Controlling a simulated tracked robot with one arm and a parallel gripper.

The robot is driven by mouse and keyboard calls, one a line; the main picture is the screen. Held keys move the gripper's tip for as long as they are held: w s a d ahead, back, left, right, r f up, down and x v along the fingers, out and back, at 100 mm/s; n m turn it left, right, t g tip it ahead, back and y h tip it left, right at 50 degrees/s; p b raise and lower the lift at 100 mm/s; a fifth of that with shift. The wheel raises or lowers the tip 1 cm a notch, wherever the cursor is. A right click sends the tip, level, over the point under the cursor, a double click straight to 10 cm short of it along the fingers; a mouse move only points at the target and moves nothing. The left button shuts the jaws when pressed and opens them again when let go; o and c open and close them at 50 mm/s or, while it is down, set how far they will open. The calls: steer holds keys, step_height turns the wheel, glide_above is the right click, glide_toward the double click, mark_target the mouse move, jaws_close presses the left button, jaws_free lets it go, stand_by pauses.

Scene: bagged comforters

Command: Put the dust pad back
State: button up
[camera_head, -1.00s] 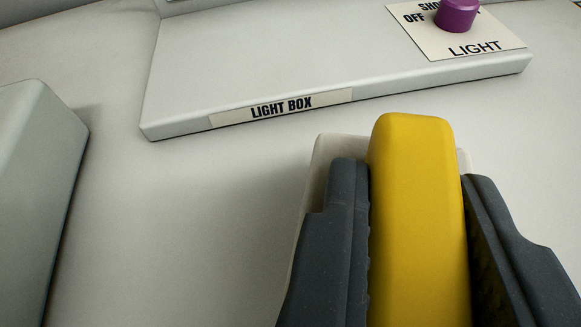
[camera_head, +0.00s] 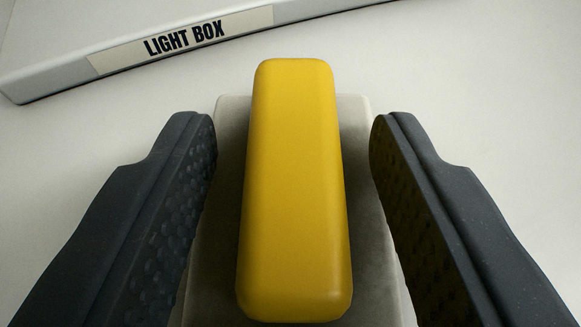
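The dust pad has a long yellow handle (camera_head: 294,190) on top of a pale grey-white pad (camera_head: 366,215). It lies on the white surface in the middle of the view, its length running away from me. My gripper (camera_head: 293,130) is open, with one dark finger on each side of the yellow handle. A clear gap shows between each finger and the handle. The near end of the pad is cut off by the bottom edge of the view.
The light box (camera_head: 100,35), with a label reading LIGHT BOX (camera_head: 184,40), stands beyond the pad at the upper left. The white surface (camera_head: 480,100) is bare to the right and between the pad and the light box.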

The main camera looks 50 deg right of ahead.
steer(key=shift+a+r, duration=0.1)
steer(key=shift+r, duration=0.1)
steer(key=p+v, duration=0.2)
steer(key=v, duration=0.9)
steer(key=shift+s+a, duration=0.25)
steer(key=shift+a, duration=0.05)
steer(key=shift+r, duration=0.2)
steer(key=w+a+r+n+t+y, duration=0.25)
steer(key=w+a+r+y, duration=0.2)
steer(key=a+r, duration=0.55)
steer(key=w+a+r+n+t+y, duration=0.25)
steer(key=w+a+r, duration=0.25)
steer(key=a+r, duration=0.5)
steer(key=s+a+r+n+t+y, duration=0.1)
steer(key=s+a+r+n+y, duration=0.15)
steer(key=r, duration=0.65)
steer(key=s+a+r+n+t+y, duration=0.15)
steer(key=a+r, duration=0.25)
steer(key=r, duration=0.5)
steer(key=s+a+r+n, duration=0.1)
steer(key=s+a+r, duration=0.1)
steer(key=s+r, duration=1.1)
steer(key=shift+s+r+n, duration=0.2)
steer(key=shift+r+n, duration=0.2)
steer(key=shift+r, duration=0.05)
